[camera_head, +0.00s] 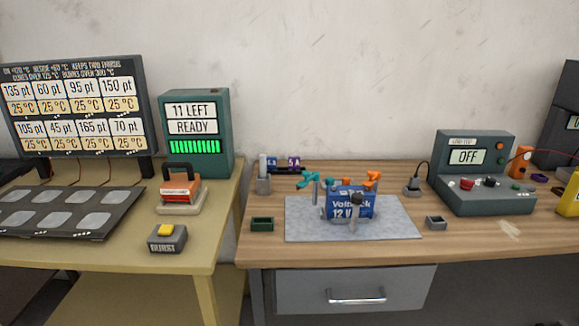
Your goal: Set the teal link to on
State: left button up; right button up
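A small teal piece (309,179), which looks like the teal link, shows at the upper left of the blue battery (350,202), near a grey upright post. It is too small to tell whether it is connected to the battery. The battery is marked "12 V" and stands on a grey mat (400,228) on the wooden table. An orange piece (372,178) shows at the battery's upper right. A teal-grey tester box (480,170) at the right has a screen (465,157) reading "OFF". Neither of my grippers is in view.
A dark green tray (262,224) and a grey tray (436,223) flank the mat. At the left, a yellow table holds a red-and-grey press-like device (180,190), a yellow-button box (167,238) and a "READY" display (195,130). A drawer (355,290) is shut below.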

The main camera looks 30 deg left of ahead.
aim_at(315, 176)
jog(key=i+j+u, duration=0.25)
jog(key=i, duration=0.2)
jog(key=i+j+u, duration=0.2)
jog(key=i, duration=0.3)
